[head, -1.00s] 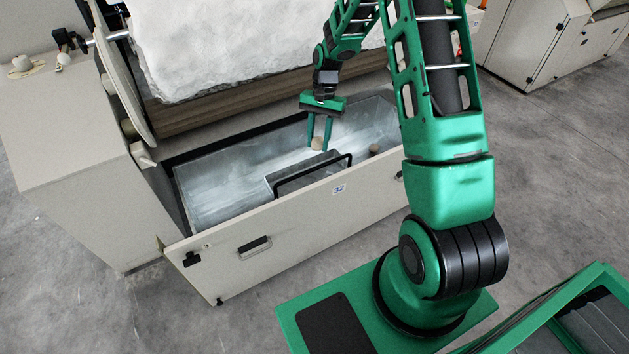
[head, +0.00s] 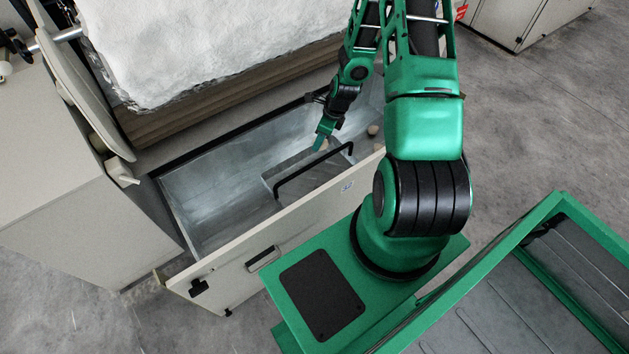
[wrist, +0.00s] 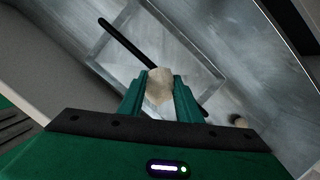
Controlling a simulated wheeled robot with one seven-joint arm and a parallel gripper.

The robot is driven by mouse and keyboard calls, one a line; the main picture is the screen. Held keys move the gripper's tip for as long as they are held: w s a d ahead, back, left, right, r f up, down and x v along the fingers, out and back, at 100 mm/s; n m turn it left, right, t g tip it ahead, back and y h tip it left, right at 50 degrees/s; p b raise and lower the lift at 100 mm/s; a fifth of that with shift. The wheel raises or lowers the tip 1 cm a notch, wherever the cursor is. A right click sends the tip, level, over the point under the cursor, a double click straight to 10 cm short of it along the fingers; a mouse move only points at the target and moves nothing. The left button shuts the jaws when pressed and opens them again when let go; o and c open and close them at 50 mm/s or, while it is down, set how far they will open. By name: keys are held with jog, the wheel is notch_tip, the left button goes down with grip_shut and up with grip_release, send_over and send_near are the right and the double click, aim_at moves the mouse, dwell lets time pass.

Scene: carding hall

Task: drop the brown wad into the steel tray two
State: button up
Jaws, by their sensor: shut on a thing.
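My gripper (head: 319,142) is shut on a pale brown wad (wrist: 159,87), which shows between the green fingertips in the wrist view. The gripper is over the long metal-lined drawer (head: 215,185); in the head view the wad is mostly hidden by the fingers. A second small brown wad (head: 373,130) lies at the drawer's right end and also shows in the wrist view (wrist: 240,121). A shallow metal box with a black bar handle (head: 312,172) sits in the drawer below the gripper. I cannot tell which tray is steel tray two.
The drawer's front panel (head: 235,275) stands between the drawer and my base.

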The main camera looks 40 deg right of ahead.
jog(key=shift+d+f, duration=0.15)
jog(key=shift+f, duration=2.6)
jog(key=o, duration=1.1)
jog(key=v, duration=1)
jog(key=shift+s+d+r, duration=0.1)
jog(key=shift+s+r, duration=0.05)
jog(key=shift+r, duration=0.2)
